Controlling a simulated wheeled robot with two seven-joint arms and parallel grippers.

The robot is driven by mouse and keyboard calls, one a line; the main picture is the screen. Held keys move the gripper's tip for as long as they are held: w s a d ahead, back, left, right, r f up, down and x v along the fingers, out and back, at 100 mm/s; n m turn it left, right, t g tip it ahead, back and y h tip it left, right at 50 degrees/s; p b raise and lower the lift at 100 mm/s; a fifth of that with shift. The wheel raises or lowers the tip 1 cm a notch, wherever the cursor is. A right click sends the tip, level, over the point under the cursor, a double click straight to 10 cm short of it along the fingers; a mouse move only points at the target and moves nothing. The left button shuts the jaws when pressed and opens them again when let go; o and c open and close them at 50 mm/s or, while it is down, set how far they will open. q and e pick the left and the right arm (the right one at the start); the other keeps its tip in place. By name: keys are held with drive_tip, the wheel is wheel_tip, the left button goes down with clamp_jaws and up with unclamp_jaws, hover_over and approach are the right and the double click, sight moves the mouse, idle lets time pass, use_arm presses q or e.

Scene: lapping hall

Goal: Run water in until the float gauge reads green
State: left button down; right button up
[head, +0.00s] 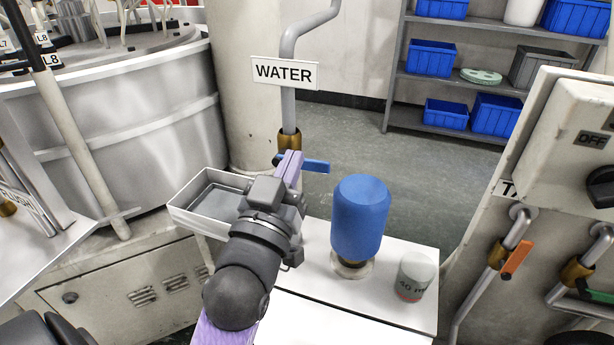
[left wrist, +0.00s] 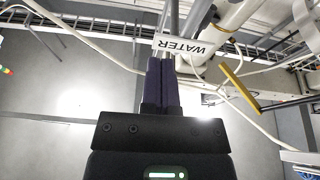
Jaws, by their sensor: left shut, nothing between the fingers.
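The water pipe (head: 289,108) comes down behind a WATER sign (head: 284,72) to a brass valve (head: 285,141). The valve's blue lever (head: 317,166) sticks out to the right, roughly level. My left gripper (head: 291,157) has its purple fingers shut and empty, in front of the valve and at the lever's left end. I cannot tell whether they touch it. They also show closed together in the left wrist view (left wrist: 162,62), below the upside-down WATER sign (left wrist: 190,47). I cannot make out a float gauge. My right gripper is not in view.
A pale tray (head: 181,207) lies left of my left gripper. A blue bottle (head: 360,213) and a small marked cup (head: 415,277) stand on the white top (head: 350,317). Right are an orange-handled valve (head: 516,260) and a switch box (head: 575,140). Shelves (head: 480,86) stand behind.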

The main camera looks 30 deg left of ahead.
sight(310, 161)
use_arm(q)
drive_tip(key=p+x, duration=0.2)
drive_tip(key=x, duration=0.4)
wheel_tip(310, 161, down, 4)
drive_tip(key=shift+s+d+f+b, duration=0.2)
drive_tip(key=shift+b, duration=0.95)
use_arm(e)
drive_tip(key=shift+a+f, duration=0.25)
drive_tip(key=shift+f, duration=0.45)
use_arm(q)
drive_tip(key=shift+d+f+m+h, duration=0.1)
drive_tip(key=shift+f+m+h, duration=0.2)
drive_tip(key=shift+f+m, duration=0.4)
